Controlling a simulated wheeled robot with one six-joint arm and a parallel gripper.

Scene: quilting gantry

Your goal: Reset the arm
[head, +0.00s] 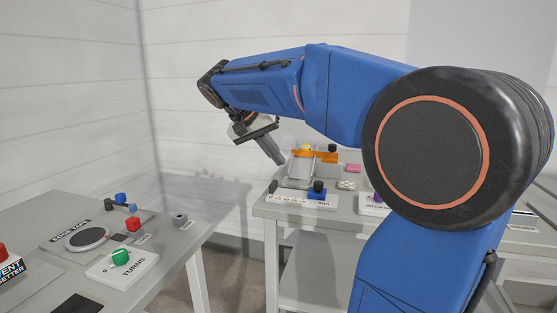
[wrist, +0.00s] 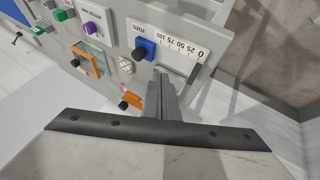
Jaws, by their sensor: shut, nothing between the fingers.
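My blue arm (head: 345,85) reaches across the head view from the right, bent, with its wrist near the middle. My gripper (head: 279,158) points down and to the right, above the left end of the back table. In the wrist view my gripper (wrist: 160,78) shows as grey fingers closed together with nothing between them. The fingers appear in front of the panel with the blue knob; whether they touch anything there I cannot tell.
A left table (head: 190,240) holds a green knob (head: 121,257), red buttons and a round dark disc (head: 87,237). A gap of floor lies between the tables.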

